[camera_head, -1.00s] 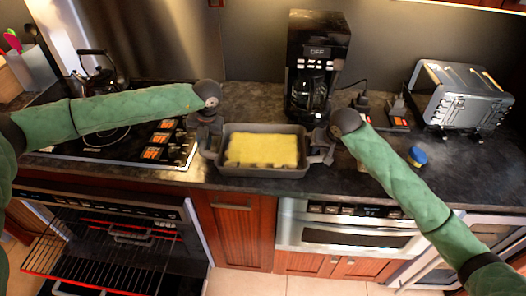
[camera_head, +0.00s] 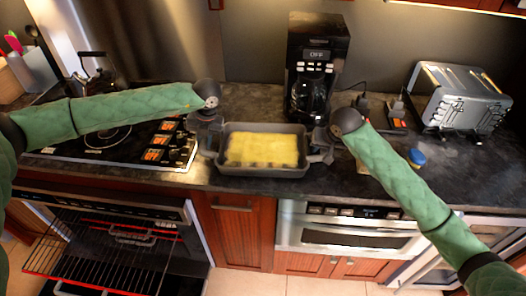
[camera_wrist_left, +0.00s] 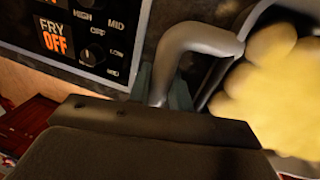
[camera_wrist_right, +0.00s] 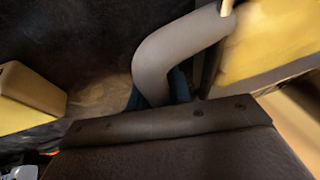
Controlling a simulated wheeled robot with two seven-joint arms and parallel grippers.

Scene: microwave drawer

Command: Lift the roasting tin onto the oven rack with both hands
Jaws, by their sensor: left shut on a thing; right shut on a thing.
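The dark grey roasting tin (camera_head: 262,172) with yellow food (camera_head: 262,150) in it is on or just over the front of the dark counter; I cannot tell whether it touches. My left gripper (camera_head: 212,146) is shut on the tin's left handle (camera_wrist_left: 185,45). My right gripper (camera_head: 322,148) is shut on its right handle (camera_wrist_right: 165,55). The tin looks about level. The oven rack (camera_head: 95,258) is a dark wire grid, pulled out of the open oven at the lower left. The fingertips are partly hidden behind the handles in the wrist views.
The cooktop (camera_head: 120,140) with a kettle (camera_head: 95,72) is left of the tin. A coffee maker (camera_head: 318,55) stands behind it, and a silver toaster (camera_head: 462,98) and a blue-and-yellow item (camera_head: 417,157) are to the right. Cabinet doors and a closed lower appliance (camera_head: 345,238) are below the counter.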

